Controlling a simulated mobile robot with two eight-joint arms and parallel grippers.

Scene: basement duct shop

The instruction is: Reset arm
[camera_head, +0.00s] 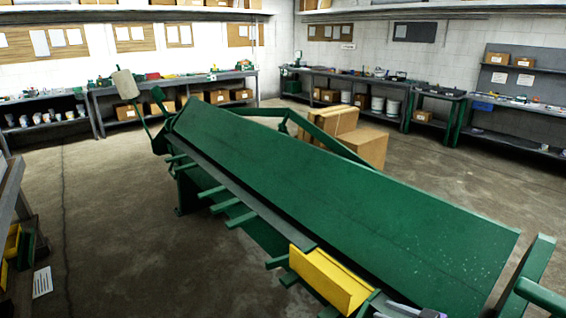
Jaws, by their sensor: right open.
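A small grey part of my right gripper (418,311) shows at the bottom edge, right of centre. It is open, and I see nothing between its fingers; most of it is cut off by the frame. It appears in front of the near end of a long green bending machine (340,190), close to a yellow block (328,279). I cannot tell whether it touches the machine. My left gripper is not in view.
The green machine fills the middle and right foreground. Cardboard boxes (366,146) stand on the floor behind it. Workbenches (180,82) line the walls. A shelf edge (10,190) stands at the left. Concrete floor (115,210) is clear left of the machine.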

